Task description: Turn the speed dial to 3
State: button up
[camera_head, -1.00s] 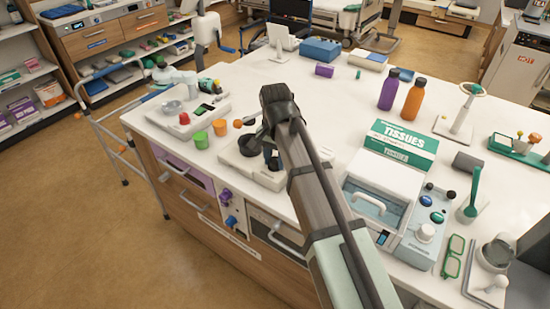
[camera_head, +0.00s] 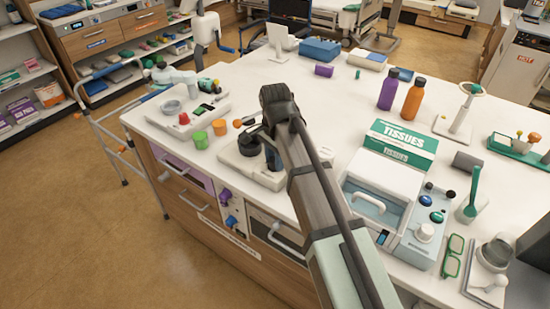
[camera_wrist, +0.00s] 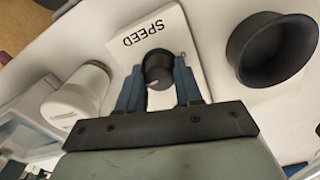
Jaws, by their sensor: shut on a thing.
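The speed dial (camera_wrist: 156,66) is a round black knob with a white pointer mark, in the wrist view. It sits on a white panel (camera_wrist: 178,22) with the word SPEED printed beside it, upside down in this view. My gripper (camera_wrist: 160,78) has its blue fingers on either side of the knob and is shut on it. The pointer mark faces toward my gripper's base. In the head view, my arm and gripper (camera_head: 271,160) cover the dial, over the white device (camera_head: 240,164) with a black cup.
The black cup (camera_wrist: 272,50) is close beside my gripper in the wrist view, and a white rounded object (camera_wrist: 75,95) is on the other side. Orange (camera_head: 219,127) and green (camera_head: 200,139) cups stand left of the device. A blue-and-white machine (camera_head: 380,205) stands to the right.

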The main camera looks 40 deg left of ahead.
jog(key=o, duration=1)
notch_tip(320, 180, up, 14)
jog(key=shift+f, duration=0.1)
jog(key=shift+w, duration=0.1)
dwell(0.7)
